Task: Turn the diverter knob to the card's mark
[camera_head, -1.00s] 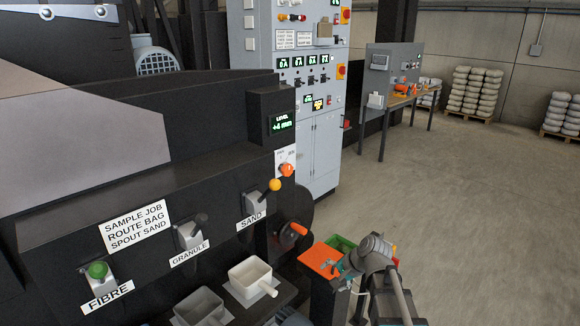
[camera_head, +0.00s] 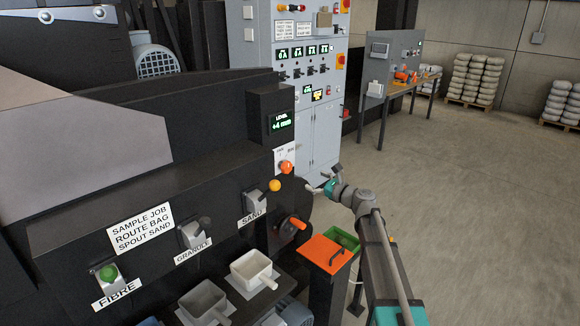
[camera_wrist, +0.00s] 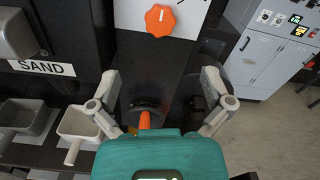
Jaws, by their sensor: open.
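The orange diverter knob (camera_head: 286,167) sits on a small white plate (camera_head: 283,155) below the level display. In the wrist view the lobed knob (camera_wrist: 160,20) is near the top, its white pointer line roughly upright. The plate's marks are too small to read or cut off. The job card (camera_head: 140,228) on the dark machine reads "SAMPLE JOB, ROUTE BAG, SPOUT SAND". My gripper (camera_wrist: 160,78) is open and empty, its fingers spread wide and apart from the knob. In the head view my gripper (camera_head: 318,184) is right of the knob and slightly lower.
An orange crank handle (camera_head: 295,223) on a dark wheel juts out below the knob. A grey control cabinet (camera_head: 322,135) stands behind.

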